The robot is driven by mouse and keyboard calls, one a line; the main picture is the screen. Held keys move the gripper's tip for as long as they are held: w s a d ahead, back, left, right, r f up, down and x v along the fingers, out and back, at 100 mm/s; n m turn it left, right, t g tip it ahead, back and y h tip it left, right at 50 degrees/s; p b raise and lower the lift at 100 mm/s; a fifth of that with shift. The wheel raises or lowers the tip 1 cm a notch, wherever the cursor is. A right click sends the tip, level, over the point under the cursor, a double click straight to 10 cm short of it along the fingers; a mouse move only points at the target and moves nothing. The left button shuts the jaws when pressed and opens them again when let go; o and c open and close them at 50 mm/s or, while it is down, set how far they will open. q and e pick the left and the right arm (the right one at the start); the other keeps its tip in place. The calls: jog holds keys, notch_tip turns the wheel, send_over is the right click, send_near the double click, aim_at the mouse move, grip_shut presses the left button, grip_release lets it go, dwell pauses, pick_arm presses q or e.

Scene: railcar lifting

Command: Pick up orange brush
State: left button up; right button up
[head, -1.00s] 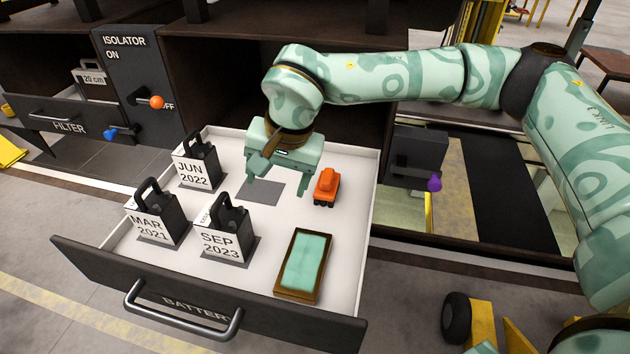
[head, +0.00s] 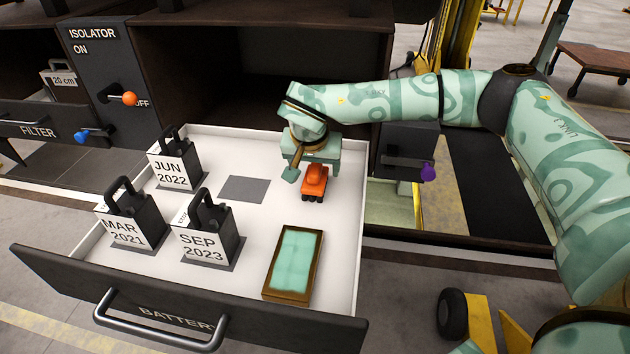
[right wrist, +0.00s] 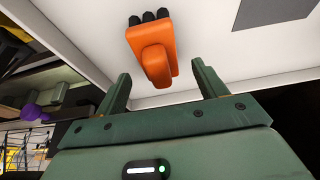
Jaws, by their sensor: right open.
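The orange brush (head: 314,182), with dark bristle tufts, lies in the white-lined drawer (head: 262,212) near its right side. It also shows in the right wrist view (right wrist: 151,50), with its tufts pointing away from the gripper. My right gripper (head: 308,168) is just behind the brush, low in the drawer. In the right wrist view my right gripper (right wrist: 161,76) is open, with one finger on each side of the brush's near end and gaps to both. Its grip is empty. The brush partly hides the fingers in the head view. My left gripper is not in view.
Three dark batteries, JUN 2022 (head: 176,164), MAR 2021 (head: 134,216) and SEP 2023 (head: 208,232), stand left in the drawer. A brown tray with a green pad (head: 293,262) lies in front of the brush. A grey square (head: 244,189) on the floor is bare.

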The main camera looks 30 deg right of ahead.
aim_at(315, 169)
jog(key=x, duration=0.3)
jog(key=shift+f, duration=0.4)
jog(key=c, duration=1.1)
jog(key=shift+c, duration=0.2)
jog(key=shift+r, duration=0.1)
jog(key=shift+r, duration=0.45)
jog(key=r, duration=0.3)
jog(key=shift+s+r, duration=0.2)
jog(key=shift+s, duration=0.05)
jog(key=s+r, duration=0.3)
jog(key=r, duration=0.1)
jog(key=shift+s+a+r+p, duration=0.15)
jog(key=shift+s+a+p, duration=0.15)
jog(key=shift+a+p, duration=0.05)
jog(key=s+a+r, duration=0.1)
jog(key=s+r, duration=0.3)
jog(key=s, duration=0.5)
jog(key=shift+s+a+r, duration=0.2)
jog(key=shift+s+a, duration=0.05)
jog(key=shift+s, duration=0.15)
